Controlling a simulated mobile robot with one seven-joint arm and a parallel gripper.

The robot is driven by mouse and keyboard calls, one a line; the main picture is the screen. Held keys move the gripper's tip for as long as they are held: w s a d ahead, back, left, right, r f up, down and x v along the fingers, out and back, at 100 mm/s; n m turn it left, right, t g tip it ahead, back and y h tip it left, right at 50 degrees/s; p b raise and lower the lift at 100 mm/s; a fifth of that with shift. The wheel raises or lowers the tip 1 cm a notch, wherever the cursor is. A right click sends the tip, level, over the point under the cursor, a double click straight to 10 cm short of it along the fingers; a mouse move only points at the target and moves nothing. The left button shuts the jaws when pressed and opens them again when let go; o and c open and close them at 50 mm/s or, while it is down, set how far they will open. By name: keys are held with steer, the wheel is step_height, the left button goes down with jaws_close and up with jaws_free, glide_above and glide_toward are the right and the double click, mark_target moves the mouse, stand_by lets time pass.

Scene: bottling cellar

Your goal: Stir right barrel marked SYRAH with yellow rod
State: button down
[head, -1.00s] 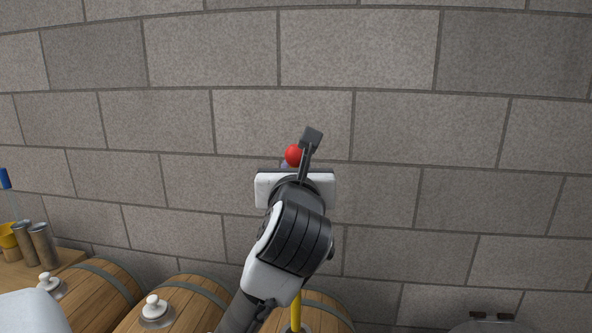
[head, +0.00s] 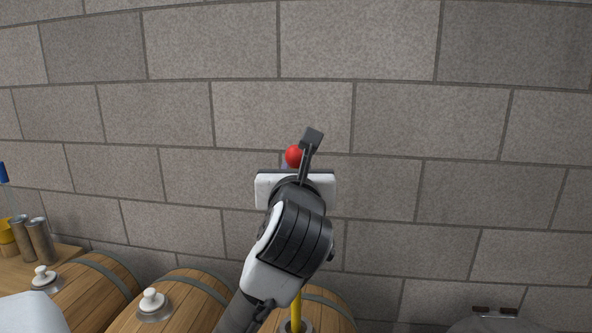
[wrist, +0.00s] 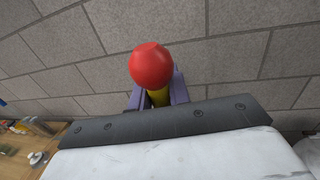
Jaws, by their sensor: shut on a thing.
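My gripper (wrist: 159,94) is shut on the yellow rod (wrist: 160,98), just below its red ball end, in the wrist view. In the head view the red ball (head: 294,156) shows above my wrist, and the lower part of the yellow rod (head: 296,306) comes out below my arm. The rod's lower end meets the opening in the top of the right barrel (head: 329,305). My arm covers much of this barrel and the middle of the rod. No SYRAH marking can be read, and how deep the rod reaches is hidden.
Two more barrels, a middle one (head: 185,300) and a left one (head: 93,290), carry white-knobbed stoppers. A wooden surface (head: 60,254) at far left holds metal cylinders (head: 40,240) and a yellow object. A stone block wall (head: 440,130) stands behind. A grey round-topped thing (head: 490,325) is at lower right.

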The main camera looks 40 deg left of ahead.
steer(key=shift+f+b, duration=0.3)
steer(key=shift+f, duration=0.2)
steer(key=shift+f+b, duration=1.9)
steer(key=shift+f, duration=0.2)
step_height(320, 180, down, 7)
steer(key=b, duration=0.6)
